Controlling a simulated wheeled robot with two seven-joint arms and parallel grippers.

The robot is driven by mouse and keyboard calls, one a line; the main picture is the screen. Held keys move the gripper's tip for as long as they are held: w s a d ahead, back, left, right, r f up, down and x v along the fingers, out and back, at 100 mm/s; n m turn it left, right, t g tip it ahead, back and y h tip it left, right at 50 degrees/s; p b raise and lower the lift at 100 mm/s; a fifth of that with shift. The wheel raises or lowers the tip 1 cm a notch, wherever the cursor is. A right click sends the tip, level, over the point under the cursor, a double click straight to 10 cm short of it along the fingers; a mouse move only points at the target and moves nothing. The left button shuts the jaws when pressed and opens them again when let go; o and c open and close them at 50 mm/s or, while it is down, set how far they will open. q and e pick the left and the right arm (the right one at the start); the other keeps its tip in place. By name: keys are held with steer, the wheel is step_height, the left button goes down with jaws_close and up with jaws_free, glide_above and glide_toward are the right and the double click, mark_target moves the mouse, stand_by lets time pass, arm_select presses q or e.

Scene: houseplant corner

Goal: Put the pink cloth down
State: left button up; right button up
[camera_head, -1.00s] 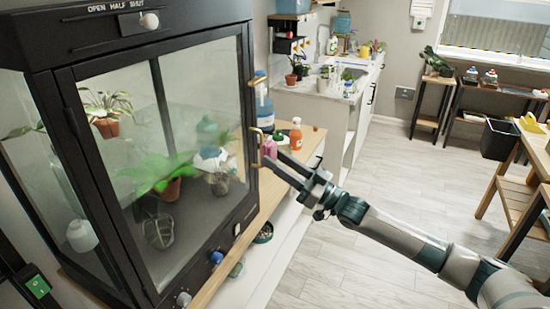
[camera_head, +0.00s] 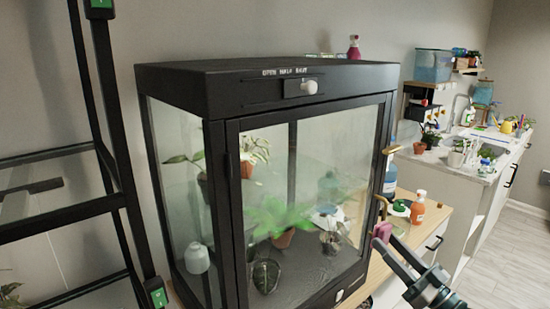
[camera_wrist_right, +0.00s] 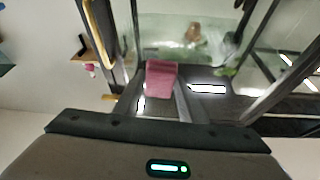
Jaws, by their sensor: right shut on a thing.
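The pink cloth (camera_head: 383,231) is a small folded piece at the tip of my right gripper (camera_head: 390,244). The gripper is shut on it, beside the handle side of the glass cabinet's door. In the right wrist view the cloth (camera_wrist_right: 161,79) shows at the fingertips, with cabinet glass behind it. The gripper's finger ends are partly hidden by the cloth. My left gripper is in neither view.
The black glass cabinet (camera_head: 265,70) holds several plants, and its door looks closed. Black shelving frames the left.

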steer(key=s+a+f+m+t+h+p, duration=0.2)
steer(key=s+a+m+t+h+p, duration=0.25)
steer(key=s+a, duration=0.8)
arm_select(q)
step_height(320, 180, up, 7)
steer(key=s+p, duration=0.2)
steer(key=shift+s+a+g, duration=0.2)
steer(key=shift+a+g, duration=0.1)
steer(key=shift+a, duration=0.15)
arm_select(e)
steer(key=s+d+m+h, duration=0.2)
steer(key=s+d+h, duration=0.1)
steer(key=s+h, duration=0.5)
steer(key=shift+s+d+r, duration=0.25)
steer(key=shift+s+r, duration=0.05)
steer(key=shift+s, duration=0.1)
steer(key=shift+m, duration=0.25)
arm_select(q)
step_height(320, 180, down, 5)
steer(key=b, duration=0.4)
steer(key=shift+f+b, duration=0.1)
steer(key=shift+b, duration=0.2)
arm_select(e)
step_height(320, 180, down, 5)
